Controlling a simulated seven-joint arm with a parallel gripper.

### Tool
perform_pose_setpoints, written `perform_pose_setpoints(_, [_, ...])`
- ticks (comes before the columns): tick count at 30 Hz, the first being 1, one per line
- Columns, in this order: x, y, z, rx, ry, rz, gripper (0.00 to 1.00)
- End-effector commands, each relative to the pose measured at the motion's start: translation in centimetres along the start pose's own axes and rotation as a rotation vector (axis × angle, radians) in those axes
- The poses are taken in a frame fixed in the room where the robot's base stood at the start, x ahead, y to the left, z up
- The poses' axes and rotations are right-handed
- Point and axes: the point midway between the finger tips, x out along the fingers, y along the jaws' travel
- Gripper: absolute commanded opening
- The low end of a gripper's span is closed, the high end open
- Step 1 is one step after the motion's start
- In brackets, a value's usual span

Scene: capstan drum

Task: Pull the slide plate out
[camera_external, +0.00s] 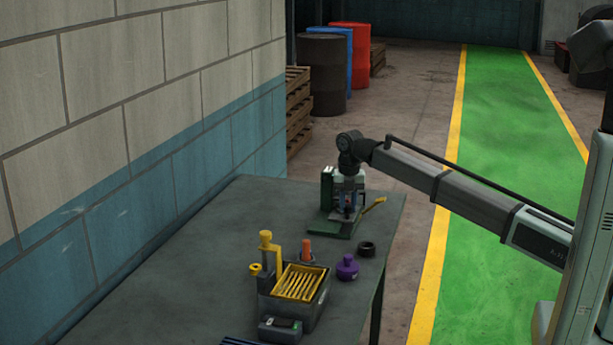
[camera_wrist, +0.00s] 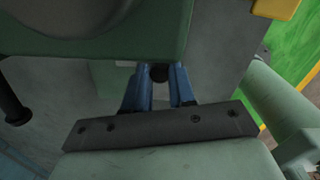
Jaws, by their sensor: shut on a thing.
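A green capstan machine (camera_external: 327,188) stands near the far end of the table, with a flat green base (camera_external: 332,229) at its front. My gripper (camera_external: 347,209) is down in front of the machine. In the wrist view the blue fingers of my gripper (camera_wrist: 161,84) are closed around a small dark round knob (camera_wrist: 159,72) at the edge of the green body (camera_wrist: 125,45). The slide plate cannot be told apart clearly; the fingers and the green body hide how the knob joins it.
A yellow lever (camera_external: 374,204) sticks out right of the machine and also shows in the wrist view (camera_wrist: 276,8). Nearer are a black ring (camera_external: 367,249), a purple knob (camera_external: 347,268), an orange peg (camera_external: 307,250) and a bin with yellow slats (camera_external: 298,284). The table's left side (camera_external: 190,260) is clear.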

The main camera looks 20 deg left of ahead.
Motion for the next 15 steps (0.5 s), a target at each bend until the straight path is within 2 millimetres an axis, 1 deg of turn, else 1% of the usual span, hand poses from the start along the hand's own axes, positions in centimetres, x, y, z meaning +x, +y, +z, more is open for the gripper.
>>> perform_pose_setpoints(1, [0.0,0.1,-1.3,-0.004,0.001,-0.001,0.0])
perform_pose_setpoints(7, [0.0,1.4,-5.9,-0.005,0.001,-0.001,0.0])
perform_pose_setpoints(10, [0.0,1.8,-7.1,-0.004,0.001,-0.001,0.0])
perform_pose_setpoints(15, [0.0,1.9,-7.5,-0.003,0.004,-0.001,0.0])
